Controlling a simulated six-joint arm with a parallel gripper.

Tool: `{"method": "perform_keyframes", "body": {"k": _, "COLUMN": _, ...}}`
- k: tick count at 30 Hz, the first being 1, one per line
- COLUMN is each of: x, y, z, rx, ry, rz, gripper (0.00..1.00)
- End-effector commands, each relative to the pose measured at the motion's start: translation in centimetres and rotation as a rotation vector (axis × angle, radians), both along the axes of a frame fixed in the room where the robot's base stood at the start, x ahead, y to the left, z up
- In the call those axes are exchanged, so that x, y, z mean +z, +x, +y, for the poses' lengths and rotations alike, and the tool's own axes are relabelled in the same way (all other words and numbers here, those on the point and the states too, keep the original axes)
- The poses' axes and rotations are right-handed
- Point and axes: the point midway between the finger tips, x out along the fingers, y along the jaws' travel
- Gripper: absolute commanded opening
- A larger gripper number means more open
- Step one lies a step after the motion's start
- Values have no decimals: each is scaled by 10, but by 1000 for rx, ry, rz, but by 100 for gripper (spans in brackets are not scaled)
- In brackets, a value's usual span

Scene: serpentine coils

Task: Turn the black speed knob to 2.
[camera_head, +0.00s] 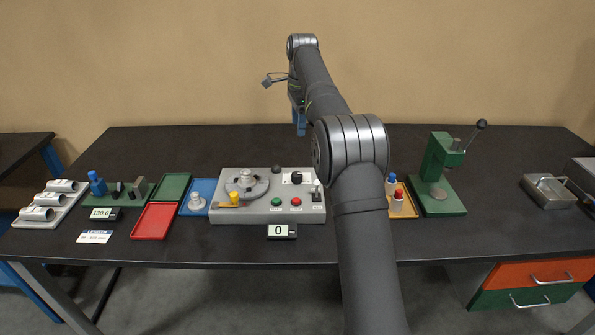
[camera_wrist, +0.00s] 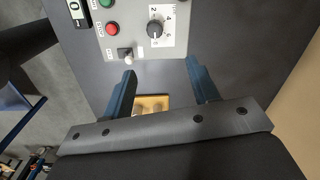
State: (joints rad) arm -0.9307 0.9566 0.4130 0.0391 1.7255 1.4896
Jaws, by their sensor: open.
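The black speed knob (camera_head: 296,178) sits on a white dial plate at the right of the grey control box (camera_head: 270,215). In the wrist view the knob (camera_wrist: 154,29) has printed numbers around it, including 2, 4 and 6; its pointer setting is too small to read surely. My gripper (camera_head: 299,122) is raised above the back of the table, behind the box. In the wrist view its two blue fingers (camera_wrist: 160,70) are apart with nothing between them, and the knob lies beyond their tips, not touched. A small display (camera_head: 282,231) in front of the box reads 0.
The box also carries a green button (camera_head: 276,202), a red button (camera_head: 296,202), a toggle switch (camera_head: 316,193) and a round coil plate (camera_head: 246,186). The table behind the box is clear.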

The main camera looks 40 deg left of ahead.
Motion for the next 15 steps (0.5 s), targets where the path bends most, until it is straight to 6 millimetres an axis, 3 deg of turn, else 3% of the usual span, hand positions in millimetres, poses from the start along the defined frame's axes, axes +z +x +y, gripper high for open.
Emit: {"method": "perform_keyframes", "body": {"k": 15, "x": -16, "y": -3, "z": 7, "rx": 29, "ry": -95, "rz": 16, "gripper": 54}}
